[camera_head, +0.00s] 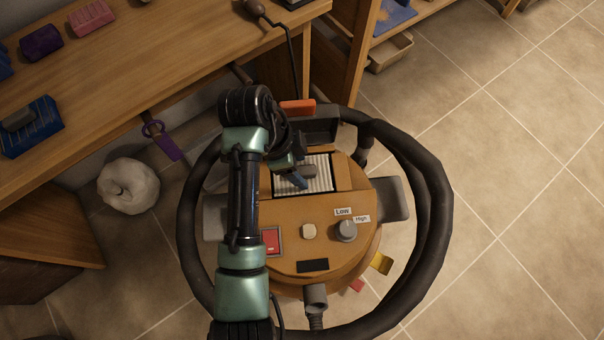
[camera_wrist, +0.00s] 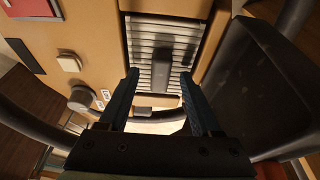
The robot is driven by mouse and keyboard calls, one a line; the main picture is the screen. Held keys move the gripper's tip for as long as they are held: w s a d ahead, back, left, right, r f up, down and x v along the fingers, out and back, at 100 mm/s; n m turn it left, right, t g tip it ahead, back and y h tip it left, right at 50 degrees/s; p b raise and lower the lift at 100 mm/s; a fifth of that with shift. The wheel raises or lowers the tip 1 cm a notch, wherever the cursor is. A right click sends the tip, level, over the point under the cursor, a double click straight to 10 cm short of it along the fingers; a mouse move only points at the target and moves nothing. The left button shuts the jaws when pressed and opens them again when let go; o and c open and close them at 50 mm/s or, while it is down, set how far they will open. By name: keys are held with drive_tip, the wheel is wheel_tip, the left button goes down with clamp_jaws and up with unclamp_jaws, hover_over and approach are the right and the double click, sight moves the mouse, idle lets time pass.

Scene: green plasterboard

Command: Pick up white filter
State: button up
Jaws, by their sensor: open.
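The white filter (camera_head: 322,184) is a ribbed pale panel with a dark grey handle (camera_head: 309,171). It sits in a rectangular recess in the top of an orange-brown vacuum unit (camera_head: 290,215). In the wrist view the filter (camera_wrist: 143,39) lies beyond my fingers, with its handle (camera_wrist: 161,71) upright in the picture between the two finger lines. My gripper (camera_wrist: 160,76) is open, its blue fingers on either side of the handle. In the head view my gripper (camera_head: 302,180) is over the filter, partly hidden by my arm. I cannot tell whether the fingers touch the handle.
A thick black hose (camera_head: 437,200) loops around the unit. A dark open flap (camera_head: 318,126) stands at the unit's back edge. A wooden workbench (camera_head: 160,50) with several tools lies at upper left. A white bag (camera_head: 128,186) is on the floor. The tiled floor at right is clear.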

drive_tip(key=shift+d+f, duration=0.1)
drive_tip(key=shift+f, duration=0.25)
drive_tip(key=shift+r, duration=0.1)
clamp_jaws()
